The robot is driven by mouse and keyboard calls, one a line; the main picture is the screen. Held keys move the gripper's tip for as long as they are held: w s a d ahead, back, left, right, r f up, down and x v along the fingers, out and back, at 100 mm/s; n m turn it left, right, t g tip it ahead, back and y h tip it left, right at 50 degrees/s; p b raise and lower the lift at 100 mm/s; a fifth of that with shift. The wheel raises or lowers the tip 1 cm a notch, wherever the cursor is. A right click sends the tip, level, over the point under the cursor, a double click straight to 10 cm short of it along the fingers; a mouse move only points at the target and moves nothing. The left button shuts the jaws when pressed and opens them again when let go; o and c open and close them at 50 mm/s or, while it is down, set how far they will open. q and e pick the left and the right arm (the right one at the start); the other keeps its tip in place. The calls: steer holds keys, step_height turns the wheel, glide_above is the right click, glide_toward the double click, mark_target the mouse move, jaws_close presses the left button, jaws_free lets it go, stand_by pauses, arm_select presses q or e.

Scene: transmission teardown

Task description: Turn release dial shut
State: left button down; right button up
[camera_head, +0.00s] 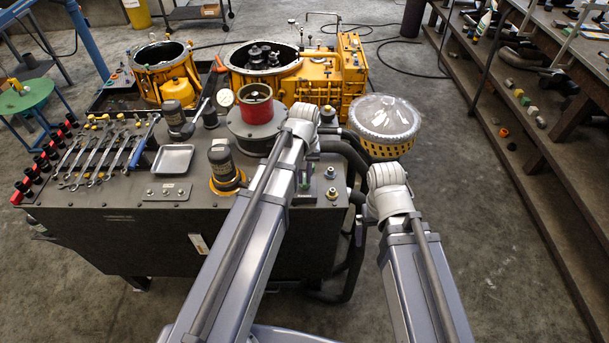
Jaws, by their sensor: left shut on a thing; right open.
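My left arm reaches over the right part of the grey bench (110,228). Its white wrist joint (303,118) is beside a red ring on a round grey fixture (257,108). My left gripper (308,178) shows only as small dark parts behind the arm, low over the bench's right end. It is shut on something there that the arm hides.
Yellow housings (345,75) stand behind the bench. A clear-topped yellow basket (384,122) is close beyond my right arm. Dark hoses (345,152) run along the bench's right end. Wrenches (100,155) and a small tray (172,160) lie on the left.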

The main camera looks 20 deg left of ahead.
mark_target(304, 178)
stand_by(0.3)
arm_select(q)
steer(key=c, duration=0.9)
jaws_free()
steer(key=shift+o, duration=0.2)
steer(key=shift+r, duration=0.1)
step_height(304, 178, up, 8)
steer(key=p, duration=0.8)
steer(key=shift+f, duration=0.2)
